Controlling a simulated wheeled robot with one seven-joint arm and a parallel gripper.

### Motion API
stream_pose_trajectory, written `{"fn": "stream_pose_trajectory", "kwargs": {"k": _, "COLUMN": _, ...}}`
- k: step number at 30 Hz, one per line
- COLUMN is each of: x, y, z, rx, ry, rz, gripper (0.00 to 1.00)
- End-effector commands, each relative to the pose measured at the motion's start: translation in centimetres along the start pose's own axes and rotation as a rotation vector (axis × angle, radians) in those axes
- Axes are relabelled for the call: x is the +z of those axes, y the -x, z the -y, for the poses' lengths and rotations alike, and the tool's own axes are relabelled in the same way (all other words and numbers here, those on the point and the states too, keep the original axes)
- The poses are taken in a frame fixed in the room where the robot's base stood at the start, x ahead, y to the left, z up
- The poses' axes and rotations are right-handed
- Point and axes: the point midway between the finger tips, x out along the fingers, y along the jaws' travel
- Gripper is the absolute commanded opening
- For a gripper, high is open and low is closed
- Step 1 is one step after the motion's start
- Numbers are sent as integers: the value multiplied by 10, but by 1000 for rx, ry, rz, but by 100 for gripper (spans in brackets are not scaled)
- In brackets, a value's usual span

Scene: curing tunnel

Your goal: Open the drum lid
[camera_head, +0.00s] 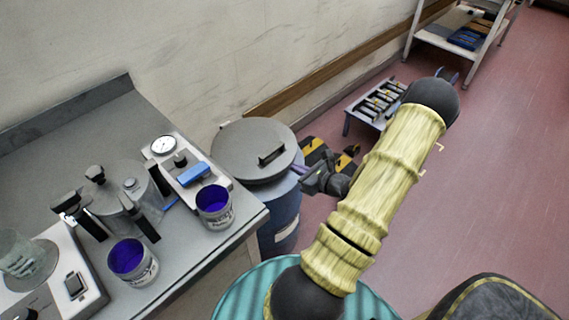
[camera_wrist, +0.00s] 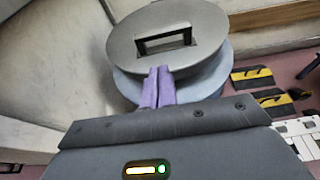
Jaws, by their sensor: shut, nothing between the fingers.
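The drum (camera_head: 280,220) is a blue-grey barrel standing on the floor just right of the bench. Its round grey lid (camera_head: 240,150) lies on top, with a dark raised bar handle (camera_head: 271,155) near its right side. In the wrist view the lid (camera_wrist: 205,22) looks slightly tilted over the paler drum (camera_wrist: 215,75), and the handle (camera_wrist: 164,40) faces me. My gripper (camera_head: 300,170) is at the right edge of the lid. Its purple fingers (camera_wrist: 157,75) are shut together with nothing between them, their tips just short of the handle. I cannot tell whether they touch the lid.
A grey bench (camera_head: 205,245) at left holds tins of blue paint (camera_head: 213,197), a dial instrument (camera_head: 163,146) and a clamp pot. Yellow-black blocks (camera_head: 315,148) and a low rack (camera_head: 372,105) stand beyond the drum.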

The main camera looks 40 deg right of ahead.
Motion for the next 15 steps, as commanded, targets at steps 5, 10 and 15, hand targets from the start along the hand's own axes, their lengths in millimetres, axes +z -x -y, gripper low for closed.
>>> {"fn": "stream_pose_trajectory", "kwargs": {"k": 5, "x": 0, "y": -20, "z": -1, "rx": 3, "ry": 0, "rz": 1, "gripper": 0}}
{"fn": "stream_pose_trajectory", "kwargs": {"k": 10, "x": 0, "y": -49, "z": -1, "rx": 4, "ry": 1, "rz": 2, "gripper": 0}}
{"fn": "stream_pose_trajectory", "kwargs": {"k": 15, "x": 0, "y": -77, "z": -1, "rx": 3, "ry": 1, "rz": 2, "gripper": 0}}
